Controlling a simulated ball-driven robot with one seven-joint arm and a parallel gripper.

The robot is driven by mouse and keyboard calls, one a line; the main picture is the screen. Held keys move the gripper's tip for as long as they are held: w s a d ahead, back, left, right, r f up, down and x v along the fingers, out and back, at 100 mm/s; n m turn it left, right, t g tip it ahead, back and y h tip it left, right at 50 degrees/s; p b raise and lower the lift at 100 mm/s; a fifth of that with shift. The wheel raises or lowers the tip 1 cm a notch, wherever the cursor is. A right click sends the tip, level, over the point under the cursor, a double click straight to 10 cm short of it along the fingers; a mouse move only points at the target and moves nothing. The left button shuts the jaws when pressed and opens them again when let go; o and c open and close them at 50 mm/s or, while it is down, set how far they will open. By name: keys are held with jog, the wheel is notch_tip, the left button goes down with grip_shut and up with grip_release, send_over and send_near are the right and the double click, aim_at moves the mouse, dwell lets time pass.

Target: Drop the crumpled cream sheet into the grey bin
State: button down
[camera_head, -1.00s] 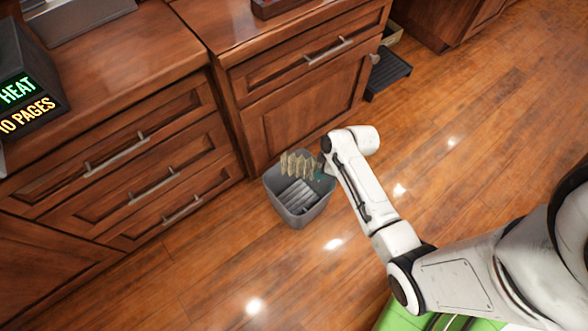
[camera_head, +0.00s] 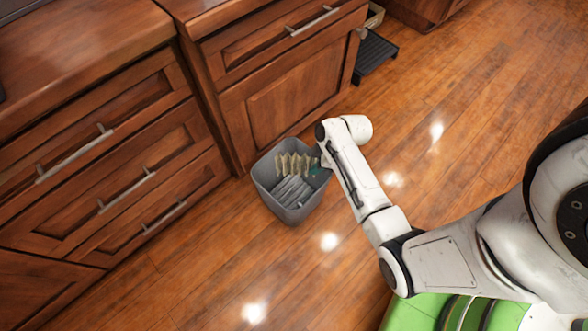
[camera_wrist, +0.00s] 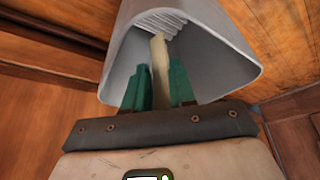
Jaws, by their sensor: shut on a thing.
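The crumpled cream sheet (camera_head: 294,164) is a pleated strip above the opening of the grey bin (camera_head: 296,213). In the wrist view the sheet (camera_wrist: 159,70) stands edge-on between the green fingers of my gripper (camera_wrist: 159,88), which is shut on it. The bin (camera_wrist: 221,50) fills the top of that view, its mouth facing the fingers and ribbed lines showing inside. In the head view my gripper (camera_head: 315,168) is mostly hidden behind my white arm, with a bit of green showing at the sheet's right end. I cannot tell how far the sheet reaches below the rim.
Wooden drawer cabinets (camera_head: 110,150) stand left of and behind the bin, close to its back edge. A dark tray-like object (camera_head: 374,55) lies on the floor at the upper right. The wooden floor (camera_head: 200,265) in front of the bin is clear.

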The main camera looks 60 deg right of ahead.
jog(key=shift+f, duration=0.4)
jog(key=c, duration=0.8)
grip_release()
jog(key=shift+c, duration=0.2)
jog(key=p+v, duration=0.4)
jog(key=v, duration=0.6)
jog(key=shift+s+r+p, duration=0.25)
jog(key=shift+r+p, duration=0.1)
jog(key=shift+p, duration=0.05)
